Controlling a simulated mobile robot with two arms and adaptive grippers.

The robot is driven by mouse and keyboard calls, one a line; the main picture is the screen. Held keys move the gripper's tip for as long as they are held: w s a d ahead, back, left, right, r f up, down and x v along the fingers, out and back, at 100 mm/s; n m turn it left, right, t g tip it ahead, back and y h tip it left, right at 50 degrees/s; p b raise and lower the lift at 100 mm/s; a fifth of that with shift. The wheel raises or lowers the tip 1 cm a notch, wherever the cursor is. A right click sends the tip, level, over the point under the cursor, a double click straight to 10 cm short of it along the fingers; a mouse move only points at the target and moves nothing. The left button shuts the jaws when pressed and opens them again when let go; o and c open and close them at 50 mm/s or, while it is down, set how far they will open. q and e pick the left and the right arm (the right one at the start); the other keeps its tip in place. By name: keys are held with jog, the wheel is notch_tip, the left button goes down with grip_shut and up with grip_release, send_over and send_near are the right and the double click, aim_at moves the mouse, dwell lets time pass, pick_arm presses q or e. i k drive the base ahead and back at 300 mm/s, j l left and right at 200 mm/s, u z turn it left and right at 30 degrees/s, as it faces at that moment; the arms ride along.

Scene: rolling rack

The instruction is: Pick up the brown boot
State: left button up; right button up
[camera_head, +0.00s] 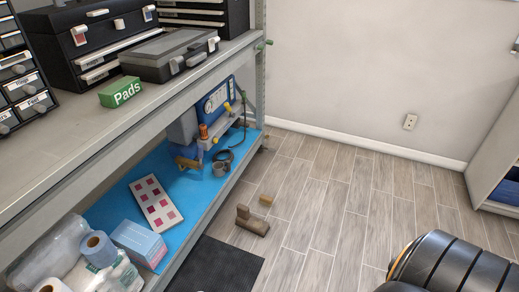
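A brown boot-shaped object (252,221) lies on the wood-look floor, just right of the shelf's lower level. Its upright part is at the left and its longer low part points to the right. Nothing is touching it from above. Neither of my grippers shows in the head view.
A small tan block (266,200) lies just behind the boot. A dark mat (222,266) is on the floor in front. The rack's blue lower shelf (196,199) is at the left. A cabinet (493,163) stands at the right. The middle floor is clear.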

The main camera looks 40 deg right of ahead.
aim_at(245, 219)
jog(key=l+z, duration=0.1)
jog(key=z, duration=0.95)
